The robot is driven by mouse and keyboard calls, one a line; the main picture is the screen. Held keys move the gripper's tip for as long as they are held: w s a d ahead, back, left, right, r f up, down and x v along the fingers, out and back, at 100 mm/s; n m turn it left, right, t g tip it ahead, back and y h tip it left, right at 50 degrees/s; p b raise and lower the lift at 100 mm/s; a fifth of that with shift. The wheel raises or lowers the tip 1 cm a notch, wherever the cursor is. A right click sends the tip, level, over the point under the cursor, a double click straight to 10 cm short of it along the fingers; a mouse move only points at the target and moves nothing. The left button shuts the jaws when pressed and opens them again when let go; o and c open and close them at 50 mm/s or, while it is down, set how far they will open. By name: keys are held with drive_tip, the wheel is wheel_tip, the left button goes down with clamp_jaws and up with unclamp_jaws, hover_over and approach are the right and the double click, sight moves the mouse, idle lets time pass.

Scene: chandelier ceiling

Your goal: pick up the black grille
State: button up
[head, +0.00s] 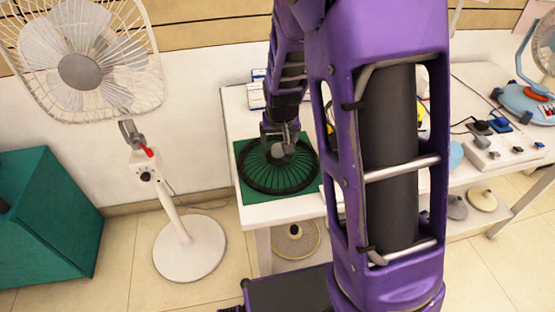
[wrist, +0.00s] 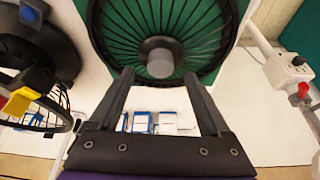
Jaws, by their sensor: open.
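The black grille (head: 278,188) is a round cage of thin spokes with a grey hub. It lies flat on a green mat (head: 244,193) at the left end of a white table. It also fills the top middle of the wrist view (wrist: 205,45). My gripper (head: 281,147) is above the grille's hub in the head view. In the wrist view my gripper (wrist: 158,76) is open, with one finger on each side just below the hub. Nothing is held between the fingers. Whether the fingertips touch the grille, I cannot tell.
Small blue-and-white boxes (wrist: 141,122) lie near the grille on the white table (head: 285,210). A white standing fan (head: 177,205) is left of the table, beside a green cabinet (head: 55,220). A dark fan (wrist: 35,45) stands left in the wrist view. A switch panel (head: 505,148) lies at right.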

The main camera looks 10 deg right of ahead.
sight(278, 155)
drive_tip(key=x, duration=0.2)
drive_tip(key=shift+w+f, duration=0.1)
drive_tip(key=shift+f, duration=0.25)
clamp_jaws()
idle(1.1)
